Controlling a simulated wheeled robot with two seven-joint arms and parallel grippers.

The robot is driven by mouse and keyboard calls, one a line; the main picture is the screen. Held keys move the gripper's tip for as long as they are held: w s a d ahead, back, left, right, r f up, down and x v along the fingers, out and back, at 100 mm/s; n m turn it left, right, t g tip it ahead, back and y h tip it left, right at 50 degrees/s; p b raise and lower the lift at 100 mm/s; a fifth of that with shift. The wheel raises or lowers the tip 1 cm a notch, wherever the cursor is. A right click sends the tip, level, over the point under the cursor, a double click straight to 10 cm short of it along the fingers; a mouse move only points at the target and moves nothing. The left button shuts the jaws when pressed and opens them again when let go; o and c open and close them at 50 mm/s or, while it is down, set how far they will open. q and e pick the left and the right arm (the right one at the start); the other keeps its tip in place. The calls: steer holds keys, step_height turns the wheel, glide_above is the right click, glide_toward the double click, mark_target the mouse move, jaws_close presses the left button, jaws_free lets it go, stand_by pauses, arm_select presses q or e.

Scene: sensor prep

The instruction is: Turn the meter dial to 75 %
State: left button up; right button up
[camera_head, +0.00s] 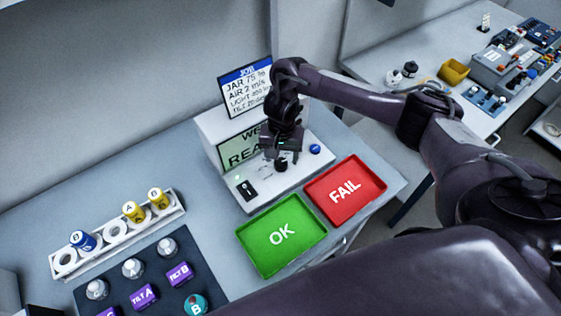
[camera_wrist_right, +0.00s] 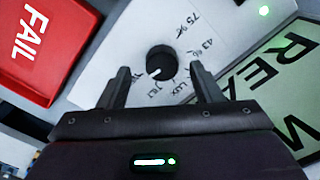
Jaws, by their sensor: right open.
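The meter (camera_head: 241,193) is a white box with a screen and a sloped front panel. Its black dial (camera_wrist_right: 161,62) carries a white pointer mark toward the lower left in the right wrist view, away from the "75 %" label (camera_wrist_right: 183,25) at the upper right. "43 %", "LUX" and "TILT" are also printed around it. In the head view the dial (camera_head: 281,166) shows just under my right gripper (camera_head: 281,151). In the wrist view my right gripper (camera_wrist_right: 162,80) is open, with its fingers on either side of the dial's near side; contact is unclear. My left gripper is out of view.
A green OK tray (camera_head: 265,258) and a red FAIL tray (camera_head: 345,190) lie in front. A jar rack (camera_head: 115,245) and a dark mat (camera_head: 205,272) with parts are at left. A blue button (camera_head: 315,149) sits right of the dial.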

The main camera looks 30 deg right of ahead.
mark_target(281, 164)
steer(key=shift+f+b, duration=0.3)
steer(key=shift+f, duration=0.6)
steer(key=shift+w+f, duration=0.15)
steer(key=shift+f, duration=0.3)
steer(key=c, duration=1)
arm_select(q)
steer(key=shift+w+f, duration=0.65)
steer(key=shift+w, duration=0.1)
